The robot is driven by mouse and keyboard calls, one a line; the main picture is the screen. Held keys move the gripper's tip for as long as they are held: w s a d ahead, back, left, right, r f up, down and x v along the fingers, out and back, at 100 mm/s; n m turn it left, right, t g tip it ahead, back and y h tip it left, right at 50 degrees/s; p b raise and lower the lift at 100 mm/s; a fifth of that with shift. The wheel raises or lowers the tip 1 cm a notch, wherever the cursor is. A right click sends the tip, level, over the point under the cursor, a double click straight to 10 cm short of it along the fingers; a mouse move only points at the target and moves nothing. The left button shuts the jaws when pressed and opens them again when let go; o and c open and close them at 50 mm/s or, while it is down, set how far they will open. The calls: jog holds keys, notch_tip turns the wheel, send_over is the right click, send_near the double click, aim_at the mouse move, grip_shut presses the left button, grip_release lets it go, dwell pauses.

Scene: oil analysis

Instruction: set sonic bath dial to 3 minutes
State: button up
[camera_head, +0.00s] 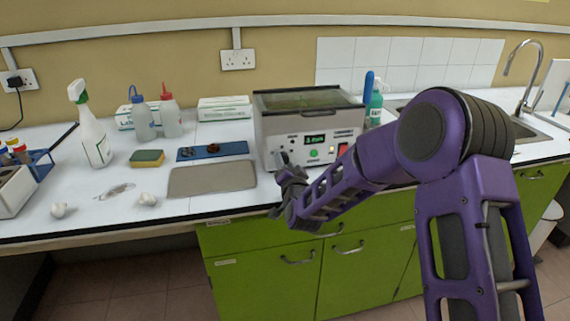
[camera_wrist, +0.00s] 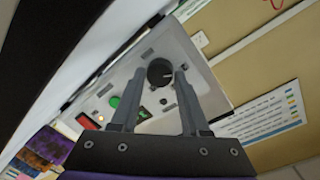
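The sonic bath (camera_head: 258,135) is a grey box on the counter with a front panel and a lidded top. Its small display (camera_head: 315,139) shows green characters too small to read surely. The black round dial (camera_wrist: 160,72) shows in the wrist view, between my two fingertips. My gripper (camera_head: 283,162) is at the left part of the front panel and hides the dial in the head view. The fingers are apart on either side of the dial; I cannot tell whether they touch it.
A green button (camera_wrist: 114,102) and a red lit switch (camera_wrist: 90,121) are on the same panel. A grey tray (camera_head: 212,178) and blue mat (camera_head: 186,154) lie left of the bath. A blue-handled tool (camera_head: 368,86) and green bottle (camera_head: 376,101) stand at its right.

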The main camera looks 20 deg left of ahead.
jog(key=o, duration=0.3)
jog(key=shift+o, duration=0.2)
jog(key=v, duration=1.7)
jog(key=shift+s, duration=0.2)
